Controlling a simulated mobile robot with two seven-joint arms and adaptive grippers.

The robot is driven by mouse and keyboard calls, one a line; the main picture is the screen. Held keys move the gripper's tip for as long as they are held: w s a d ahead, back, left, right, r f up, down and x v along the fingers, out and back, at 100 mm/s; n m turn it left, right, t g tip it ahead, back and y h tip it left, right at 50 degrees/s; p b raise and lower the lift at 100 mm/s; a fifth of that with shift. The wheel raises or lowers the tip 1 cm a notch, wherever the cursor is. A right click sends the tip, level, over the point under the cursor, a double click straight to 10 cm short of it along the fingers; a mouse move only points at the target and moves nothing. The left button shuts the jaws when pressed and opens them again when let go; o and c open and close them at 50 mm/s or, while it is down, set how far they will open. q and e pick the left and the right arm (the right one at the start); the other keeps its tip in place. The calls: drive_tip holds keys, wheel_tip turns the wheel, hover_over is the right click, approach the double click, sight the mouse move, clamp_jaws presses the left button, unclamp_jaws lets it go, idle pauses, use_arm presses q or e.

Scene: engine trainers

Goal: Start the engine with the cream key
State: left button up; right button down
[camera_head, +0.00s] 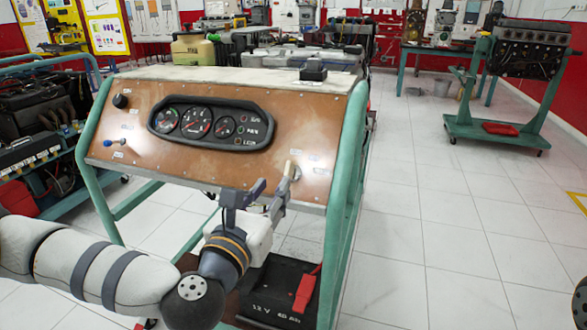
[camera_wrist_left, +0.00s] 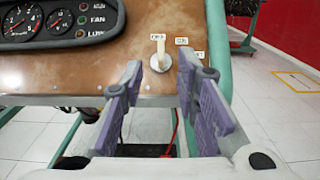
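The cream key (camera_wrist_left: 160,46) stands upright in a round pale switch on the lower right of the brown engine panel (camera_head: 215,165). Small white labels surround it. In the head view the key (camera_head: 290,168) is partly crowded by my left gripper (camera_head: 270,187), which is at the panel's lower right. In the left wrist view my left gripper (camera_wrist_left: 168,75) is open, with purple-grey finger pads on either side and nothing between them. The key shows just beyond the fingertips, roughly between them; I see no contact. My right gripper is not in view.
A gauge cluster (camera_head: 208,125), a black knob (camera_head: 121,101) and a blue-tipped toggle (camera_head: 108,143) are on the panel. The green frame (camera_head: 347,190) rises right of the key. A black battery (camera_head: 265,297) sits below. White floor is clear to the right.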

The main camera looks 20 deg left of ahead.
sight(287, 168)
use_arm(q)
drive_tip(key=w, duration=1)
drive_tip(key=shift+w+d, duration=0.15)
drive_tip(key=shift+d, duration=0.05)
clamp_jaws()
